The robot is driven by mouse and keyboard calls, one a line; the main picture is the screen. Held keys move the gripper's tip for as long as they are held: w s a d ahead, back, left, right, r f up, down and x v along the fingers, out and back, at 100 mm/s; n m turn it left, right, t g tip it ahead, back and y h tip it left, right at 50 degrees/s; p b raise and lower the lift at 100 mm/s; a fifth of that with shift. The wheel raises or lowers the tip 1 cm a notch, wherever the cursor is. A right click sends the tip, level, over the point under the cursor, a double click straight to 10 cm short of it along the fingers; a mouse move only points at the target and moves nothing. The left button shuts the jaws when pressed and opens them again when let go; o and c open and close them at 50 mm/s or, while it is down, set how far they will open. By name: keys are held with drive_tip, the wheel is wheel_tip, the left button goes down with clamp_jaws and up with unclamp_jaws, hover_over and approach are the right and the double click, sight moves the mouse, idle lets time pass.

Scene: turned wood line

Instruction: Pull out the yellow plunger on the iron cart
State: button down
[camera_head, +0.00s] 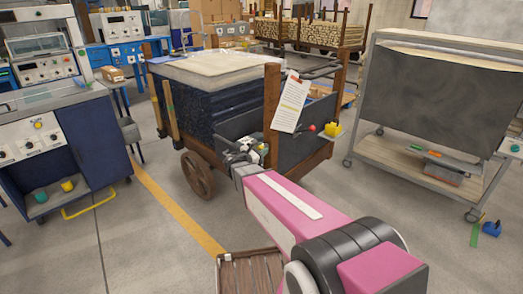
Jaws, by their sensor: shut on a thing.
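The cart (223,137) stands in the middle, with dark sides, brown wooden posts and a spoked wheel at its lower left. My gripper (246,149) is at the cart's near end panel, at the end of my pink and grey arm. It is shut on a small part there. A larger yellow piece (333,130) and a red ball knob (312,128) are farther right on the same end, apart from my gripper.
A paper tag (290,103) hangs on the cart's post above my gripper. A grey rack (430,100) on casters stands at right, a blue workbench (60,135) at left. A wooden pallet or crate (250,272) lies below my arm. Grey floor is free left of the cart.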

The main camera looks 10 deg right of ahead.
drive_tip(key=shift+v, duration=1.5)
drive_tip(key=c, duration=0.7)
unclamp_jaws()
drive_tip(key=shift+a, duration=0.1)
drive_tip(key=v, duration=1.1)
